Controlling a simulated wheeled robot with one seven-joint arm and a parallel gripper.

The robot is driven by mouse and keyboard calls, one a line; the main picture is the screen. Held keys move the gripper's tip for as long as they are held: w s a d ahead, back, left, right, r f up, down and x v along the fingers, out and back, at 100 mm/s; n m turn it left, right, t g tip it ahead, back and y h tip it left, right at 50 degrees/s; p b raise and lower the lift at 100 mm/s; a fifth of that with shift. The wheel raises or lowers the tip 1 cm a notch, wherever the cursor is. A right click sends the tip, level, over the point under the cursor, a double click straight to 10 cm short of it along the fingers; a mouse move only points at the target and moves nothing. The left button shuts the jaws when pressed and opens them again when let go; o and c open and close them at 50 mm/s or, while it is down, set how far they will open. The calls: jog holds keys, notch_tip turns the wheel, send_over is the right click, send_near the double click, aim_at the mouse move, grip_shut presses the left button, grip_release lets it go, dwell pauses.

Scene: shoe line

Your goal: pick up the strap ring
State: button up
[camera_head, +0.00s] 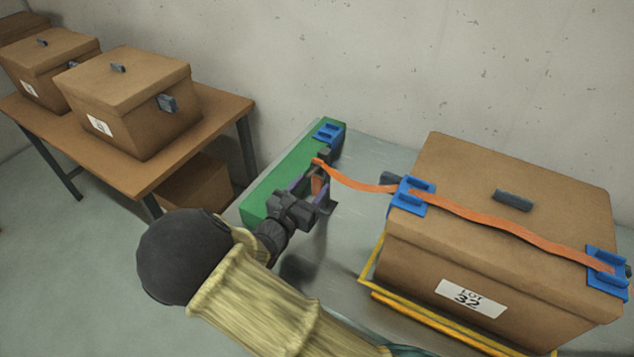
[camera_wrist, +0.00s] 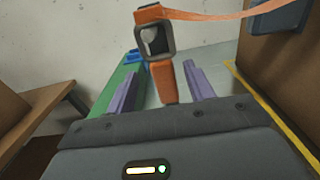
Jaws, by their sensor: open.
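The strap ring (camera_wrist: 141,40) is a dark, squarish ring with orange strap looped at its top and an orange tab (camera_wrist: 163,82) below it. In the head view the ring (camera_head: 325,155) shows small and dark at the left end of the orange strap (camera_head: 350,182), near the green block. My gripper (camera_head: 312,190) is open, with purple fingers, at the green block's right side. In the wrist view my gripper (camera_wrist: 163,88) has one finger on each side of the orange tab, with gaps. The ring appears beyond the fingertips. I cannot tell whether anything touches.
A lidded cardboard box (camera_head: 490,270) marked LOT 32 stands at right in a yellow frame (camera_head: 440,330). The strap crosses its lid through blue clips (camera_head: 411,195). The green block (camera_head: 290,172) lies along the grey table's left edge. A brown table (camera_head: 190,150) with boxes stands farther left.

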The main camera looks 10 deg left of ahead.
aim_at(317, 183)
jog(key=x, duration=0.3)
jog(key=shift+d+f, duration=0.1)
jog(key=shift+d, duration=0.15)
jog(key=shift+s+a, duration=0.15)
jog(key=shift+a, duration=0.1)
jog(key=shift+d, duration=0.1)
jog(key=c, duration=1.1)
jog(key=shift+r, duration=0.35)
jog(key=v, duration=1.8)
jog(key=shift+r, duration=0.45)
